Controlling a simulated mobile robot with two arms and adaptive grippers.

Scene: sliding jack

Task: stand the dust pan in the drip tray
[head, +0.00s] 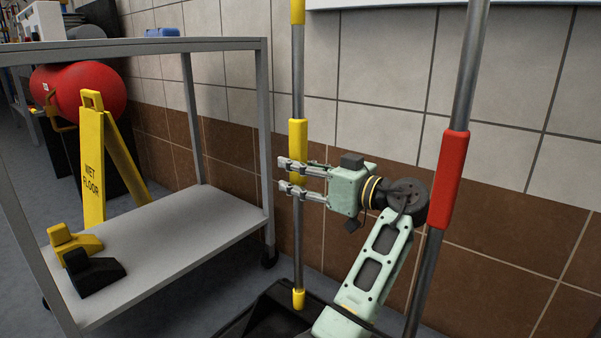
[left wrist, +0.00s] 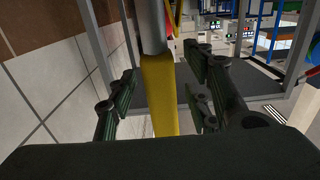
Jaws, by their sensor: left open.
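A long upright grey pole with a yellow sleeve (head: 298,137) stands in front of the tiled wall, and it looks like the handle of the dust pan. Its yellow lower end meets a black, open shape (head: 262,310) at the bottom edge. That shape is cut off, and I cannot tell whether it is the pan or the drip tray. My left gripper (head: 286,175) is open, with its fingers on both sides of the sleeve. In the left wrist view the yellow sleeve (left wrist: 160,95) stands between the parted fingers. My right gripper is not in view.
A grey metal cart (head: 190,232) stands to the left, with a yellow block and a black block on its lower shelf. A yellow wet floor sign (head: 92,165) stands behind it. A pole with a red sleeve (head: 447,180) rises right of my gripper.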

